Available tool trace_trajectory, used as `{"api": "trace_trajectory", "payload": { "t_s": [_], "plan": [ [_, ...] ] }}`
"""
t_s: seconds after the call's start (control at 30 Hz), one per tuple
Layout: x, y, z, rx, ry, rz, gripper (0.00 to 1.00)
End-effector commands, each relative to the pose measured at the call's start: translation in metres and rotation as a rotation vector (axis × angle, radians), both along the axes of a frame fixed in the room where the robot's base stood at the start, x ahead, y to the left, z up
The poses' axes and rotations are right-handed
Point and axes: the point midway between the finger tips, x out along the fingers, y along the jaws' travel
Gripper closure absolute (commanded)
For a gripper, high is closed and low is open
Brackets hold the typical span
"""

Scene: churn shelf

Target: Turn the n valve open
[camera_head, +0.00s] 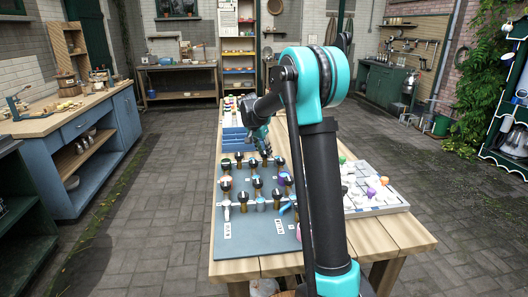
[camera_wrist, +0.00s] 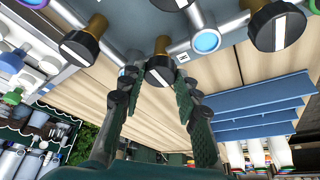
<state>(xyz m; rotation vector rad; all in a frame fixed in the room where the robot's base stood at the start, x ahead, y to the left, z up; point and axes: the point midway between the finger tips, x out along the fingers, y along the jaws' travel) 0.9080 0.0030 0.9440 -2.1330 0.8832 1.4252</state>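A grey valve board (camera_head: 253,247) lies on the wooden table in the head view, with several black-knobbed valves on it. In the wrist view, a black valve knob (camera_wrist: 159,73) with a white stripe sits on a brass stem between my gripper's fingertips (camera_wrist: 157,86). A small white label (camera_wrist: 182,57) is on the pipe beside it; its letter is too small to read surely. My gripper is open, with its green-padded fingers on either side of this knob; I cannot tell whether they touch it. In the head view my gripper (camera_head: 261,140) is at the board's far edge, partly hidden.
Neighbouring valve knobs (camera_wrist: 80,47) and (camera_wrist: 277,27) stand on both sides. Blue trays (camera_head: 233,136) lie beyond the board. A white panel (camera_head: 377,196) with coloured knobs lies at its right. My arm hides part of the board in the head view.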

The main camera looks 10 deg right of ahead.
Motion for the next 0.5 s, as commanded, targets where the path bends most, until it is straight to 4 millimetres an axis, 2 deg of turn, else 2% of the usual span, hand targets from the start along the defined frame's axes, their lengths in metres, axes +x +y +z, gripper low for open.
{"api": "trace_trajectory", "payload": {
  "t_s": [0.03, 0.1, 0.5],
  "plan": [
    [-0.0001, 0.0, 0.0001, 0.0, 0.0, 0.0, 0.88],
    [-0.0001, 0.0, 0.0001, 0.0, 0.0, 0.0, 0.97],
    [-0.0009, -0.0011, 0.0002, 0.0, 0.0, 0.076, 0.97]
  ]
}}
